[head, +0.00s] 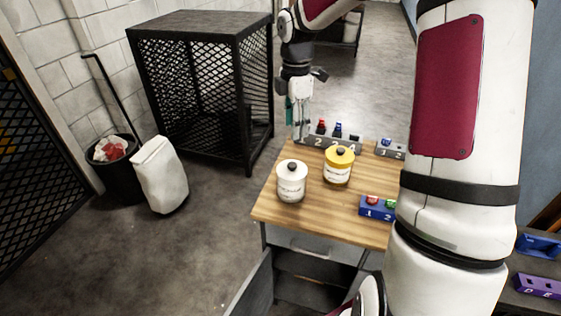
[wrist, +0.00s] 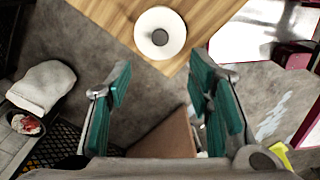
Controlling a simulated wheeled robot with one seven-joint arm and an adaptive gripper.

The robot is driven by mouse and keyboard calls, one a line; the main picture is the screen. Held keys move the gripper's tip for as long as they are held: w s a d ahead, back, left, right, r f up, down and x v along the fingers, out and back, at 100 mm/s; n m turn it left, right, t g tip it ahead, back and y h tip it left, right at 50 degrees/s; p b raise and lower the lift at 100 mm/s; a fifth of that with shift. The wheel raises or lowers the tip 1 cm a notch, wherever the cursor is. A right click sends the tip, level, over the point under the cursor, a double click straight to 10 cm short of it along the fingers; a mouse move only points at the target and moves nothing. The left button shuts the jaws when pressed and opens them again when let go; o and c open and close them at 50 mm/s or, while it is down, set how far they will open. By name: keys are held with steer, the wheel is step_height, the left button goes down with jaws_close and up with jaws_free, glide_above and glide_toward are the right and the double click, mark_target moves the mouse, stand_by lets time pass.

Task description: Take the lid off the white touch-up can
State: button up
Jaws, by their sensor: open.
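The white touch-up can (head: 291,182) stands upright on the wooden table top, near its left edge. Its white lid with a dark round knob (head: 292,167) is on it. In the wrist view the white lid (wrist: 150,36) shows from above, beyond my fingertips and near the top edge of the picture. My gripper (head: 299,120) is open and empty, with teal finger pads. In the head view it hangs above and behind the can, by the table's far left corner. In the wrist view my two fingers (wrist: 160,80) are spread wide, with nothing between them.
A yellow-lidded can (head: 339,165) stands right of the white can. A dark numbered rack (head: 325,143) lies at the table's back, a blue one (head: 376,208) at the front right. A black mesh cage (head: 205,90) stands behind left. Bare wood (head: 318,215) lies in front.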

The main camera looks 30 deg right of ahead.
mark_target(292, 164)
step_height(292, 164, down, 14)
steer(key=shift+r+p, duration=0.15)
steer(key=shift+p, duration=0.4)
steer(key=shift+c, duration=0.2)
jaws_close()
